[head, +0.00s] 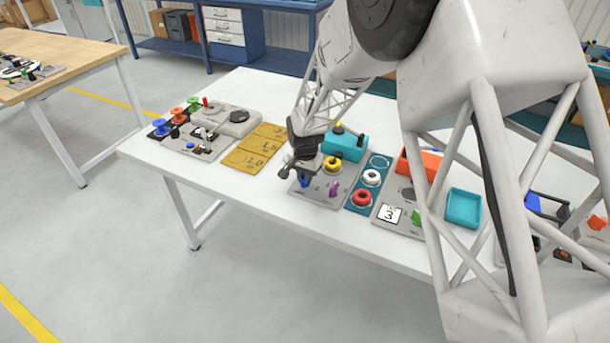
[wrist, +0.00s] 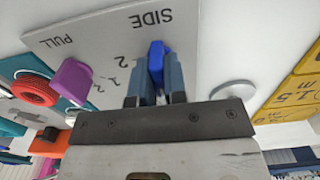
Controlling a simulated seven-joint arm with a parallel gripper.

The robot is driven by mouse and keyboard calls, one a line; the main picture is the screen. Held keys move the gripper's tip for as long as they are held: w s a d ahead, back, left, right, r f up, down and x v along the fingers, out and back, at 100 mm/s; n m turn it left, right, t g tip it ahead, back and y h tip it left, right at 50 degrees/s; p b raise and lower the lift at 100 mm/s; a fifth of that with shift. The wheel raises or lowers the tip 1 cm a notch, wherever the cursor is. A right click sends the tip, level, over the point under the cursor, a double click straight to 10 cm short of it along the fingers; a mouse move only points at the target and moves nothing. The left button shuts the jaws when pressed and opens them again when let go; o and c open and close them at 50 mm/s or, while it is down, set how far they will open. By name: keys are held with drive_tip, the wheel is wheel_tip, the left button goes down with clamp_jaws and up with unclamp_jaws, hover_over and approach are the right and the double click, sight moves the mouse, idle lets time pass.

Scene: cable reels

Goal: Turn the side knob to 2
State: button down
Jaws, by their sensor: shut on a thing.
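The side knob is blue (wrist: 156,56) and stands on a light grey panel (wrist: 105,40) near the printed word SIDE. In the wrist view my gripper (wrist: 155,78) has its two fingers on either side of the knob, shut on it. Printed numbers, among them a 2, lie just left of the fingers. The fingers hide part of the knob, and I cannot tell which number it points to. In the head view my gripper (head: 303,172) is over the left side of the panel, with the blue knob (head: 304,182) showing just below it.
A purple knob (wrist: 72,80) marked PULL is beside the blue one on the panel. A red coil (wrist: 36,90) lies farther left, and a white round piece (wrist: 233,90) is on the right. Yellow plates (head: 257,148) lie left of the panel on the white table (head: 270,215).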

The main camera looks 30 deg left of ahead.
drive_tip(key=m, duration=0.4)
drive_tip(key=shift+m, duration=0.3)
drive_tip(key=m, duration=0.4)
drive_tip(key=shift+m, duration=4.8)
drive_tip(key=c, duration=1.2)
unclamp_jaws()
